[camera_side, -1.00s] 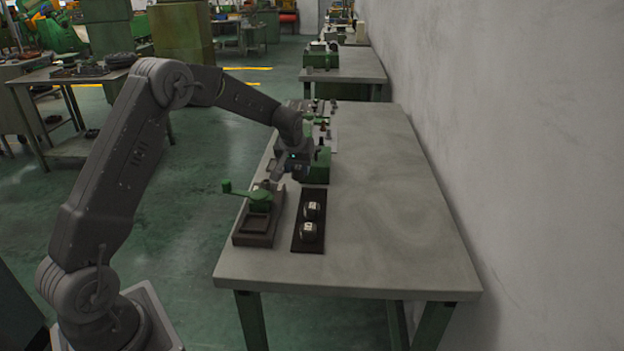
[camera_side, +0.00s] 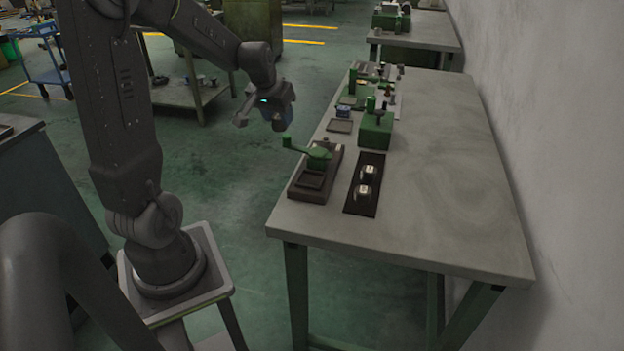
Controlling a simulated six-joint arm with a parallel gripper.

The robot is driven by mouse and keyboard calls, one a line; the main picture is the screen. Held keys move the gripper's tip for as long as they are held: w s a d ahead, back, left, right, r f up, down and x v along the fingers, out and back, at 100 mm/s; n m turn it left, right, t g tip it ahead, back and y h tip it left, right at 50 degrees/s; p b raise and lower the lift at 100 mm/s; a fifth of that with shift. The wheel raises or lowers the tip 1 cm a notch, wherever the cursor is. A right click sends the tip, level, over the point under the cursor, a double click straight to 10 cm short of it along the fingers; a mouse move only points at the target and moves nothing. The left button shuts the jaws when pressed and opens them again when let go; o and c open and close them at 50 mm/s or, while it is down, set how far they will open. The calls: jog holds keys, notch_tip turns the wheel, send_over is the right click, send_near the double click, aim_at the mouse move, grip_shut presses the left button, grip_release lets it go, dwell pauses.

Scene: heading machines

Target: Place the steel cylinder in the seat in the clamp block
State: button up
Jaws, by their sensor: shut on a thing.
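My gripper (camera_side: 262,112) hangs in the air left of the table's left edge, over the floor. It is shut on a small grey piece (camera_side: 279,123), likely a steel cylinder, too small and dark to tell for sure. The clamp block (camera_side: 300,190) is a brown base with a shallow rectangular recess at its near end and a green lever (camera_side: 318,154) at its far end. It sits at the table's near left edge, below and right of my gripper. I cannot tell which recess is the seat. Two shiny cylinders (camera_side: 367,172) stand in a dark tray (camera_side: 357,208) to its right.
Behind the clamp block are a flat brown tray (camera_side: 339,126), a small blue item (camera_side: 343,112) and a green fixture (camera_side: 375,130), with more small fixtures beyond. The right half of the table (camera_side: 450,180) is clear up to the wall.

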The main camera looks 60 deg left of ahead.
jog(key=s+d, duration=0.2)
jog(key=s, duration=0.3)
send_over(313, 178)
jog(key=s+d, duration=0.1)
jog(key=s, duration=0.1)
jog(key=f, duration=0.7)
jog(key=shift+w+f, duration=0.2)
jog(key=shift+w, duration=0.05)
jog(key=shift+f, duration=2.05)
jog(key=shift+f, duration=0.15)
jog(key=o, duration=1.1)
